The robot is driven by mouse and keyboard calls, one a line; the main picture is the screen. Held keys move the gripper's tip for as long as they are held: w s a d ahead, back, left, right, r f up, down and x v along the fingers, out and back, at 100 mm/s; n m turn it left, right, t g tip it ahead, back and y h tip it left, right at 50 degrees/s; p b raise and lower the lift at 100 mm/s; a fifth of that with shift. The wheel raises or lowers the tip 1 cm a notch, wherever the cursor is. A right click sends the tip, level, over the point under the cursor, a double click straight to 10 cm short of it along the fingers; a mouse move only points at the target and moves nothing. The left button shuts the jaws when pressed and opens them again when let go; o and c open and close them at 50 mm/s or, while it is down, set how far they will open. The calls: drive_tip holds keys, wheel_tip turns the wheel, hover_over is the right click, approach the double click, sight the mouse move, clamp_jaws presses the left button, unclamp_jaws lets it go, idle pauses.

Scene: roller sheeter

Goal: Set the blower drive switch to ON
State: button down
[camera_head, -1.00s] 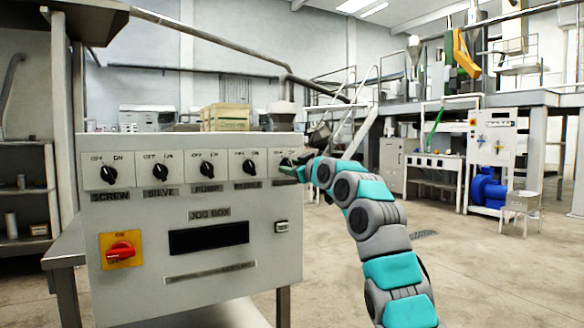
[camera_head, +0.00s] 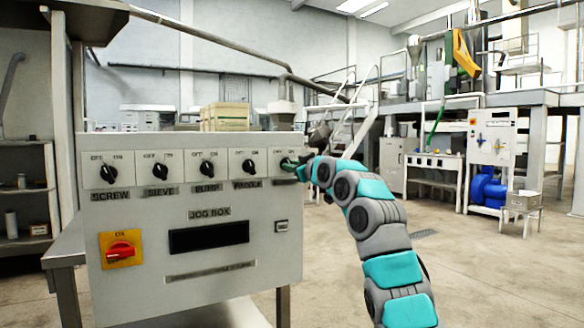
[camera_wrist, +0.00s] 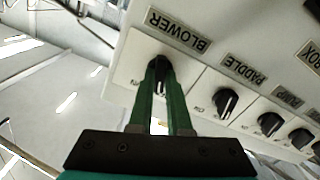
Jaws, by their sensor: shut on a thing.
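The blower drive switch (camera_wrist: 157,66) is a black rotary knob at the end of the row, beside the BLOWER label (camera_wrist: 178,30) in the wrist view. My gripper (camera_wrist: 160,75) has green fingers shut on this knob. In the head view my gripper (camera_head: 292,163) is at the rightmost switch of the control box (camera_head: 140,235), and its wrist hides most of that switch. The knob's exact pointing direction is hard to tell behind the fingers.
The paddle knob (camera_wrist: 226,100) sits close beside the blower knob. The pump (camera_head: 208,169), sieve (camera_head: 160,170) and screw (camera_head: 108,173) knobs continue the row. A red rotary switch (camera_head: 121,250) is lower on the box. Open floor (camera_head: 480,270) lies to the right.

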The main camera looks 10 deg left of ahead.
drive_tip(key=shift+f, duration=0.1)
drive_tip(key=shift+m+b, duration=1.4)
drive_tip(key=shift+m, duration=2.9)
drive_tip(key=c, duration=0.9)
unclamp_jaws()
drive_tip(key=shift+o, duration=0.2)
drive_tip(key=shift+d, duration=0.1)
